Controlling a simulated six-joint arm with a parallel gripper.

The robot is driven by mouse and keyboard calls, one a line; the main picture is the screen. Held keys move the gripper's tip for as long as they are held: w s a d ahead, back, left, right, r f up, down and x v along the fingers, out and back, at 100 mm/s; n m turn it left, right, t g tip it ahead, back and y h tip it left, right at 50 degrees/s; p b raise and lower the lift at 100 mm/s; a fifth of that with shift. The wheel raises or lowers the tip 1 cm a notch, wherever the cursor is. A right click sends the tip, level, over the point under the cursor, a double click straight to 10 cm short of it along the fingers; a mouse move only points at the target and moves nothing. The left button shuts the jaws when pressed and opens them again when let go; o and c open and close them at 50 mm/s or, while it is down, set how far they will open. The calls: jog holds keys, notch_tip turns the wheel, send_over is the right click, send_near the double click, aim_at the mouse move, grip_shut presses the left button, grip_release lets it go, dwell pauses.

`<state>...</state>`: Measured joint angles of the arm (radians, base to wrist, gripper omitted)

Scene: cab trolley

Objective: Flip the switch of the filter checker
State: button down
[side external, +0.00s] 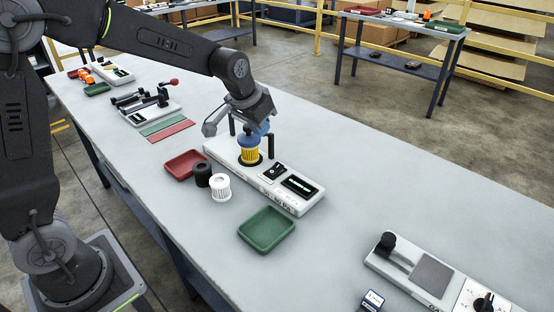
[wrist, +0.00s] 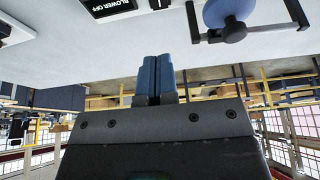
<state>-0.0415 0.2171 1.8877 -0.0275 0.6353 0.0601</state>
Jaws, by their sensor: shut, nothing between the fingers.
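The filter checker (side external: 228,157) is a long white unit on the bench. A yellow filter (side external: 250,156) stands on it under a blue round cap (side external: 246,141) with a black frame; the cap also shows in the wrist view (wrist: 230,10). The black switch (side external: 275,170) sits between filter and display (side external: 299,185); it is cut off at the wrist view's top edge (wrist: 159,4). The display (wrist: 108,6) reads "BLOWER OFF" there. The switch's position is too small to tell. My gripper (side external: 262,127) is shut and empty, above and behind the cap. Its blue fingers (wrist: 156,76) lie together, apart from the switch.
A red tray (side external: 183,160), a black filter (side external: 202,174), a white filter (side external: 220,188) and a green tray (side external: 267,231) lie in front of the checker. Another device with a knob (side external: 420,270) is at right.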

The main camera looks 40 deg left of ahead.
aim_at(275, 169)
jog(key=shift+f, duration=0.1)
jog(key=x, duration=1.4)
jog(key=shift+w+f+g, duration=0.25)
jog(key=shift+f+g, duration=0.05)
jog(key=shift+g, duration=0.2)
jog(key=shift+s, duration=0.1)
jog(key=shift+s+f, duration=0.1)
jog(key=shift+s, duration=0.8)
